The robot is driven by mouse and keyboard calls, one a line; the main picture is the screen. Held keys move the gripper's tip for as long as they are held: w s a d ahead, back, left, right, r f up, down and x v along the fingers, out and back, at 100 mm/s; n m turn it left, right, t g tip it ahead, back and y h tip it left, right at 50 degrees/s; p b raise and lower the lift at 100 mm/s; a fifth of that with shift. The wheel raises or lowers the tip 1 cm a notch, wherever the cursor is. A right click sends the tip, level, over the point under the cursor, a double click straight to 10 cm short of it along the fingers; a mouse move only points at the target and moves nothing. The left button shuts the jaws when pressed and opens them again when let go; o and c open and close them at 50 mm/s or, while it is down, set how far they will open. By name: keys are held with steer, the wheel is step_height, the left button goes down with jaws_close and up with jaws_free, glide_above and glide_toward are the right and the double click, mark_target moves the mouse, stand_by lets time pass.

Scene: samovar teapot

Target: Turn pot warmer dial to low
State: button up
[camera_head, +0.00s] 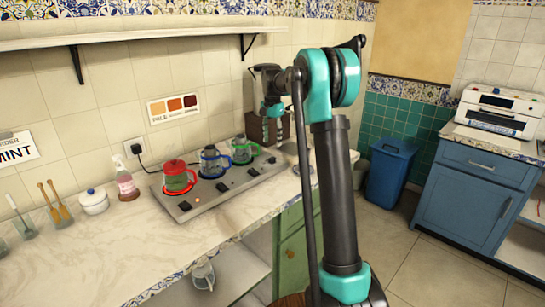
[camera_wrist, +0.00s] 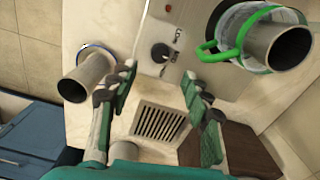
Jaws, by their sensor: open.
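The pot warmer (camera_head: 228,187) is a long grey metal plate on the marble counter, holding a red-trimmed pot (camera_head: 178,178), a blue-trimmed pot (camera_head: 211,163) and a green-trimmed pot (camera_head: 241,152). In the wrist view, a dark round dial (camera_wrist: 160,53) on a pale plate with small markings shows beside the green-trimmed pot (camera_wrist: 228,36); its setting is too small to read. My gripper (camera_wrist: 160,75) is open and empty, its green-padded fingers spread either side of the dial's line, apart from it. In the head view it hangs above the far end of the counter (camera_head: 272,110).
A metal cup (camera_wrist: 85,75) stands left of the fingers in the wrist view, and a slotted grille (camera_wrist: 158,123) lies below the dial. A brown block (camera_wrist: 238,152) is close to the right finger. A soap bottle (camera_head: 126,183) and white jar (camera_head: 94,201) stand left of the warmer.

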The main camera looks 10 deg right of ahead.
mark_target(272, 158)
step_height(272, 158, down, 8)
steer(key=shift+f, duration=0.15)
steer(key=shift+c, duration=0.6)
jaws_close()
